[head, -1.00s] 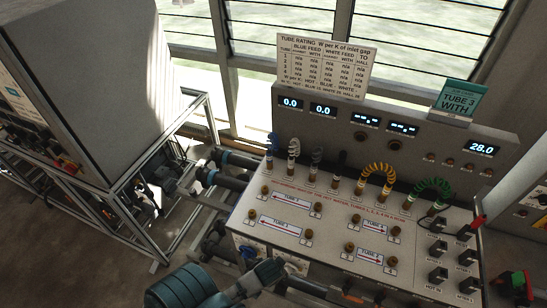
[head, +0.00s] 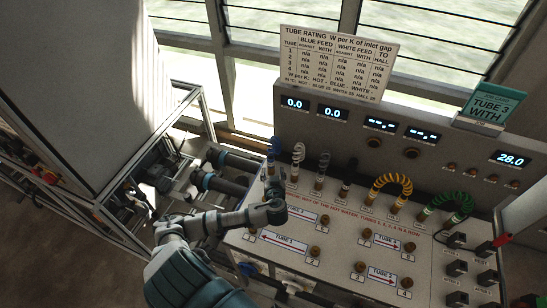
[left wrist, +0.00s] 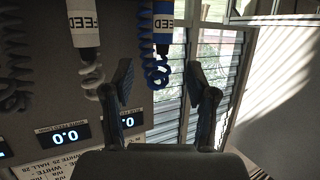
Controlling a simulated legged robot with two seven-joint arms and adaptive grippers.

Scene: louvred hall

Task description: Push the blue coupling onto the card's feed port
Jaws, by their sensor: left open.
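The blue coupling stands upright at the left of the row on the bench panel, its blue coil (head: 273,146) above it. In the left wrist view, where the scene is inverted, the coupling (left wrist: 163,22) shows a white FEED band and hangs from the top. My left gripper (head: 275,188) is at the coupling in the head view and partly hides it. In the left wrist view its fingers (left wrist: 160,68) are open, with the blue coil seen between them, nearer the left finger. The teal card (head: 492,108) reads TUBE 3 WITH. My right gripper is out of view.
A white coupling with a white coil (head: 298,152) stands just right of the blue one; its FEED band (left wrist: 82,25) shows in the wrist view. Grey, black, yellow and green hoses follow. Brass ports flank the TUBE 1 label (head: 277,243). A rating sign (head: 335,65) stands behind.

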